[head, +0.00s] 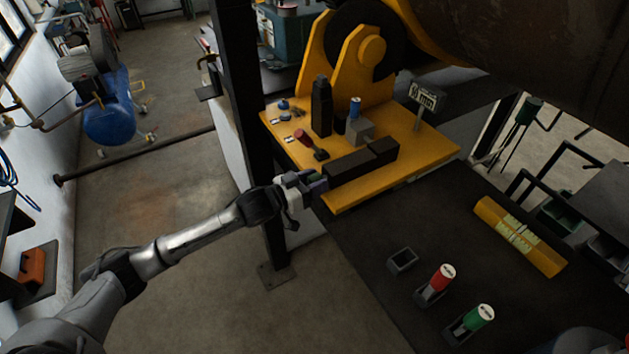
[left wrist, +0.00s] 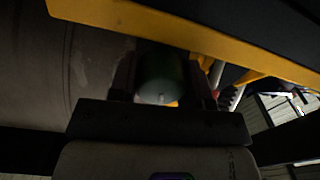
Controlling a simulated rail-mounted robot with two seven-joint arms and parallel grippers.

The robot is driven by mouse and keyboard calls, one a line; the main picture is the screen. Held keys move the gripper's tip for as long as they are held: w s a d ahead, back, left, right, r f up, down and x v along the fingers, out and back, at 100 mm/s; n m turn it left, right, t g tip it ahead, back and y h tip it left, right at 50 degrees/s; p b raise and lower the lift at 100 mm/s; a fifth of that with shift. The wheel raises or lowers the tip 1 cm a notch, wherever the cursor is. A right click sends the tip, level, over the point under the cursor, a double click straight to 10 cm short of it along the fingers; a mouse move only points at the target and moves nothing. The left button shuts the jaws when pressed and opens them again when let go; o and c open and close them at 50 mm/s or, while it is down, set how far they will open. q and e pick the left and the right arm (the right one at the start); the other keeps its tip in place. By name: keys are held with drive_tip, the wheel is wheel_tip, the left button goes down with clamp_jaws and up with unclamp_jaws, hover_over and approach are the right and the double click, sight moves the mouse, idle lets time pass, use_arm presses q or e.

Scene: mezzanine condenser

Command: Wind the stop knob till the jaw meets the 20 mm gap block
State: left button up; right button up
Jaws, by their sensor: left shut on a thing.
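My left gripper (head: 314,186) is at the front left edge of the yellow plate (head: 430,150). It is shut on the green stop knob (head: 316,176), at the near end of a dark slide block (head: 350,166). In the left wrist view the green knob (left wrist: 162,78) sits between the two dark fingers. A blue-topped gap block (head: 355,106) stands at a grey block (head: 361,131) behind the slide. A red (head: 441,278) and a green (head: 481,313) block stand in holders; their labels are too small to read. Any gap at the jaw is unclear. My right gripper is out of view.
A red-knobbed lever (head: 302,137) and a tall black post (head: 321,105) rise from the plate. A small mm sign (head: 427,96) stands behind. A dark upright column (head: 250,110) is close to my left arm. An empty holder (head: 402,260) and a yellow bar (head: 519,236) are on the dark bench.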

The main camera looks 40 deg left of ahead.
use_arm(q)
drive_tip(key=shift+c, duration=0.6)
drive_tip(key=shift+r+m+p, duration=0.15)
drive_tip(key=shift+m+p, duration=0.2)
drive_tip(key=shift+m, duration=0.25)
drive_tip(key=m, duration=0.2)
drive_tip(key=shift+m+p, duration=0.3)
drive_tip(key=shift+m, duration=0.1)
drive_tip(key=o, duration=0.9)
drive_tip(key=shift+s, duration=0.1)
